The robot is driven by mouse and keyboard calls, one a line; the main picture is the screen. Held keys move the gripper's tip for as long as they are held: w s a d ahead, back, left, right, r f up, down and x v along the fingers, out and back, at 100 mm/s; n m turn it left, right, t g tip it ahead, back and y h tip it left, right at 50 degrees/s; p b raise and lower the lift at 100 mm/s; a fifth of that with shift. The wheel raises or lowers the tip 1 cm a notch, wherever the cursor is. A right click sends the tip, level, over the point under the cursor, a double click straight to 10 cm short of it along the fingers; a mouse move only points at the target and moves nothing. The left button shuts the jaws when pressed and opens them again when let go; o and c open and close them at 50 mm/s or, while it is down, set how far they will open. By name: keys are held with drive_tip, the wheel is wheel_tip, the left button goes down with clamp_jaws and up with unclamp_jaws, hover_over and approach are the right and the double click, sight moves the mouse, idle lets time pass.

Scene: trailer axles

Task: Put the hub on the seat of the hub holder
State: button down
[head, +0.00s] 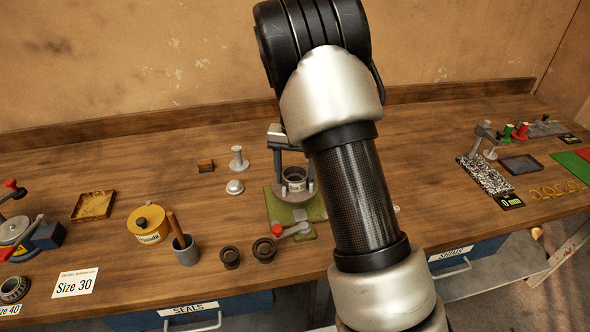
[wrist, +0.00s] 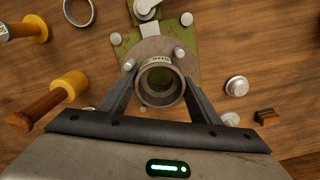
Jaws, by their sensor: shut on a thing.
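The hub (head: 295,181) is a grey metal cylinder with an open bore. In the wrist view the hub (wrist: 161,82) stands between the two dark fingers of my gripper (wrist: 160,98), which is shut on it. In the head view my gripper (head: 292,165) reaches down around it, partly behind my arm. The hub holder (head: 283,209) has a green base plate, also seen in the wrist view (wrist: 187,28). The hub is over the holder, above a round grey flange with studs. Its underside is hidden, so I cannot tell whether it touches the seat.
A red-knobbed lever (head: 291,230) lies at the holder's front. Left are a silver cap (head: 235,187), a grey post (head: 238,160), a yellow tin (head: 149,224) and a grey cup (head: 187,252). Two dark rings (head: 264,250) lie near the front edge.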

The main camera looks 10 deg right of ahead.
sight(295, 180)
drive_tip(key=shift+w+f, duration=0.1)
drive_tip(key=shift+f, duration=1.3)
drive_tip(key=shift+f, duration=0.1)
drive_tip(key=c, duration=1)
unclamp_jaws()
drive_tip(key=shift+f, duration=0.2)
drive_tip(key=shift+c, duration=0.2)
drive_tip(key=o, duration=0.4)
drive_tip(key=shift+r, duration=0.15)
